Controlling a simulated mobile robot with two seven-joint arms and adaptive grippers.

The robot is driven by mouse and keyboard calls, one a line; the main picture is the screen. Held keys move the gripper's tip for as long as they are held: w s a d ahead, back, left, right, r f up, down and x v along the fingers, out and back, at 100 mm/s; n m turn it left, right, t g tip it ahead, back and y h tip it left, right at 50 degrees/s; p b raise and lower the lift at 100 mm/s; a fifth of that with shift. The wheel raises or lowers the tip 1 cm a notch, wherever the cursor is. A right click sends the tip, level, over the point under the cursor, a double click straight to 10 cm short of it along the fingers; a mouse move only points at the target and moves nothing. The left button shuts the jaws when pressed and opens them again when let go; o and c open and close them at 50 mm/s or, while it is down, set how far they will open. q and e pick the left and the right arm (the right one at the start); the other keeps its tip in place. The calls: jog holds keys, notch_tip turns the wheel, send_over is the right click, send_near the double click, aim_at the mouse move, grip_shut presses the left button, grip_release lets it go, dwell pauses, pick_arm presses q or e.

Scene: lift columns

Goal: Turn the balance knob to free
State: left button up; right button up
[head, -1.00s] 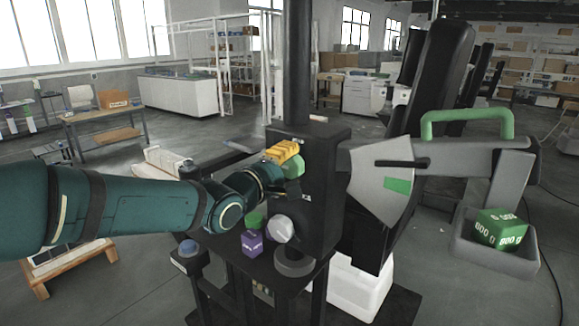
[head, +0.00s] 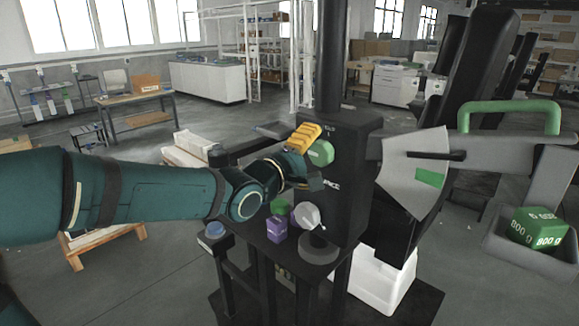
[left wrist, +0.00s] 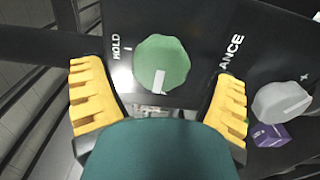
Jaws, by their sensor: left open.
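The round green balance knob (head: 320,152) sits on the face of the black column housing (head: 347,200). In the left wrist view the green knob (left wrist: 163,62) carries a white pointer mark at its lower edge, turned away from the word HOLD at its upper left. My left gripper (left wrist: 160,76) is open, with one yellow finger on each side of the knob and a gap on both sides. In the head view my left gripper (head: 312,159) is at the knob; its lower finger is hard to see. My right gripper is not in view.
A grey knob (head: 306,216) with a plus sign beside it is lower on the housing. A purple block (head: 276,229) stands near it. A grey tray (head: 530,246) with a green 800 g weight (head: 538,228) hangs from the beam at right.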

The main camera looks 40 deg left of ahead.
pick_arm(q)
jog(key=s, duration=1)
jog(key=shift+a, duration=0.35)
